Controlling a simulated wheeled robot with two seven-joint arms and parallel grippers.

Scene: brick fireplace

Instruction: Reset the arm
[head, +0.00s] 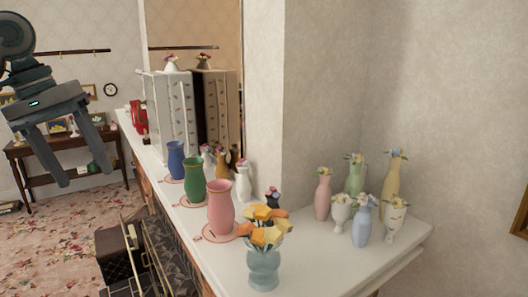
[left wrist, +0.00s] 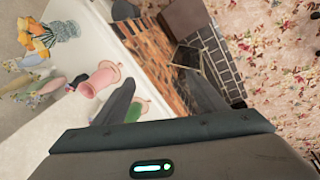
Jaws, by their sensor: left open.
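My left gripper (head: 74,161) is raised at the left of the head view, with its two fingers spread apart and nothing between them. It hangs to the left of the white mantel shelf (head: 208,243), apart from it. In the left wrist view the same gripper (left wrist: 158,92) is open, with the mantel, brickwork and floor behind its fingers. My right gripper is in neither view.
On the mantel stand blue (head: 176,160), green (head: 194,181) and pink (head: 221,207) vases, a glass vase with orange flowers (head: 263,265), and several small flower vases. Cabinets (head: 172,112) stand farther back. A side table (head: 67,144) is beyond. Flowered carpet (head: 60,238) lies open at left.

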